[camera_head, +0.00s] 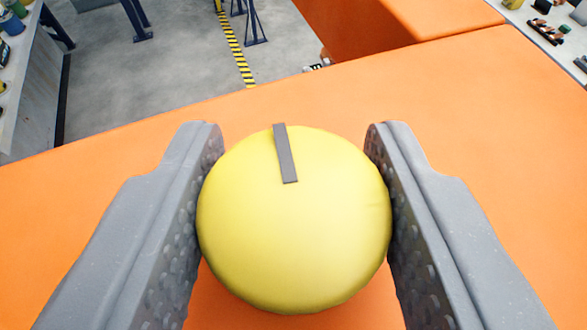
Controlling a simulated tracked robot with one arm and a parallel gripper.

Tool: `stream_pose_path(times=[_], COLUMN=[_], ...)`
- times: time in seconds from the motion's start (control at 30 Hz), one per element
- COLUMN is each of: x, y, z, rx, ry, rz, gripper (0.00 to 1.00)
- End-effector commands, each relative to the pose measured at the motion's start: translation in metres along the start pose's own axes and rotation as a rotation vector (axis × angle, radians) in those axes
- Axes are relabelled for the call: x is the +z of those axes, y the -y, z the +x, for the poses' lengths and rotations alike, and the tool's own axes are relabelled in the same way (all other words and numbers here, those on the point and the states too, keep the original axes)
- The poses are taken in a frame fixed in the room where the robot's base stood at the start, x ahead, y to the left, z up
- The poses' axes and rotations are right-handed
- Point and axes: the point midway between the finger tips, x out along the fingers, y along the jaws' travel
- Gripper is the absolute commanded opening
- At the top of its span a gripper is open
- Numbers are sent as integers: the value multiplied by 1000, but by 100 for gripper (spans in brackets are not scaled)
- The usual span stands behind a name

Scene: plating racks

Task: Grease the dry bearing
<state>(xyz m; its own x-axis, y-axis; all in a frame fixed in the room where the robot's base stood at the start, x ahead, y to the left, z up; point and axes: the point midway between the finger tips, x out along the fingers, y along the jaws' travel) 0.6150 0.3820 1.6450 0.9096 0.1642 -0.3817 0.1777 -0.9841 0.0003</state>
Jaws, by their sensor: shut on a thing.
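My gripper (294,165) is shut on a round yellow object (290,235). Its two grey, dimpled fingers press on the left and right sides of it. A short dark grey strip (286,155) lies on the upper part of the yellow face. The yellow object is above a broad orange surface; whether it touches that surface cannot be told. I cannot see a bearing, and the underside of the yellow object is hidden.
The orange surface (480,110) fills most of the view, with a raised orange block behind it. A grey floor with a yellow-black striped line (237,45) and blue stands (255,25) lies beyond. Benches with small items are at the upper left and upper right.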

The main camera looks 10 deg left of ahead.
Motion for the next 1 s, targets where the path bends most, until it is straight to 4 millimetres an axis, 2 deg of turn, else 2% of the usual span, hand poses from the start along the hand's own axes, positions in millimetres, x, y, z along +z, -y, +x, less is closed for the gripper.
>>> stream_pose_path(times=[0.03, 0.07, 0.1, 0.13, 0.47, 0.67, 0.77, 1.0], x=[0, 0, 0, 0, 0, 1, 1, 2], y=[-1, -1, -1, -1, 0, 0, 0, 1], z=[1, 1, 1, 1, -1, -13, -25, -73], rx=[2, 2, 1, 1, 0, -1, -2, -2], ry=[1, 1, 1, 1, 1, -1, -1, -4], rz=[1, 1, 1, 1, 0, 0, 1, -1], gripper=[16, 48, 59, 61, 61, 61, 61, 61])
